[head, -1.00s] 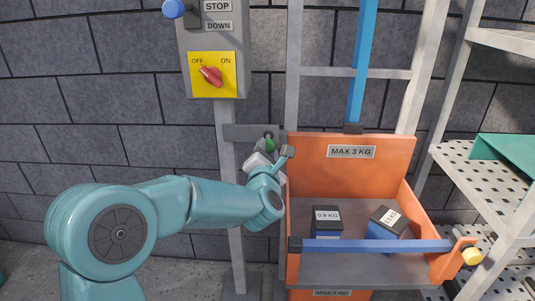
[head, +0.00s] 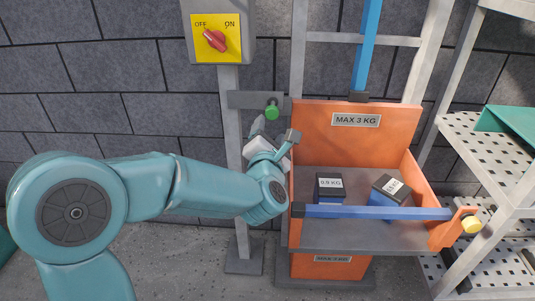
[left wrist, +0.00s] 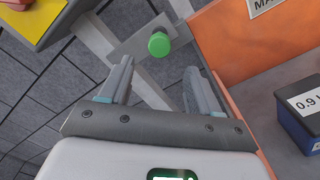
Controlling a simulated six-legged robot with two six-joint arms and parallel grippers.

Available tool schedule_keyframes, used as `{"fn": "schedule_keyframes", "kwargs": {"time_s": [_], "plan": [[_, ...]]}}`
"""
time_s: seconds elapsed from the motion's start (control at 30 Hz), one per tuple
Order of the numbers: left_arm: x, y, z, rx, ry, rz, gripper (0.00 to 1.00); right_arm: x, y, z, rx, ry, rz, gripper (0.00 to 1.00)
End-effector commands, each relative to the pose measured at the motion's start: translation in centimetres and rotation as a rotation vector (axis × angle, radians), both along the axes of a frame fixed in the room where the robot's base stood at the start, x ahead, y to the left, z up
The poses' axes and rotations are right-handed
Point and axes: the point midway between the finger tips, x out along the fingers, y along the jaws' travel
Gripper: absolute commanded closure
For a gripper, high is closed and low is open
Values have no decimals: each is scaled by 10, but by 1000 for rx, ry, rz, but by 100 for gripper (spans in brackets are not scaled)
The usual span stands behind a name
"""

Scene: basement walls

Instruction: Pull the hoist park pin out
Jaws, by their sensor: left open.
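The hoist park pin shows as a green round knob (head: 272,112) on a grey bracket (head: 245,100) between the post and the hoist frame. My left gripper (head: 274,134) is open and empty, just below the knob in the head view. In the left wrist view its two fingers (left wrist: 158,80) stand apart, with the knob beyond their tips and centred between them. I see no contact. My right gripper is not in view.
An orange hoist carriage (head: 310,120) marked MAX 3 KG holds two dark weights (head: 329,188) behind a blue bar (head: 375,212), close right of my gripper. A yellow switch panel (head: 216,38) is above left. A perforated metal shelf (head: 470,140) stands at right.

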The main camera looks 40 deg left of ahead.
Motion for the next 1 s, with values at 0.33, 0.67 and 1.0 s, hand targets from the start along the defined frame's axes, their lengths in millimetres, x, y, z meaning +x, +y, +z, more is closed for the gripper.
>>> {"fn": "schedule_keyframes", "kwargs": {"time_s": [0.33, 0.67, 1.0], "plan": [[-67, -42, 0, 0, 0, -4, 37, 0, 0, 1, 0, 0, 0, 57], [-82, -50, 0, 0, 1, 1, 37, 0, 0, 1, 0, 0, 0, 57], [-82, -50, 0, 0, 1, -1, 37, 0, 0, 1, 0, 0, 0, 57]]}}
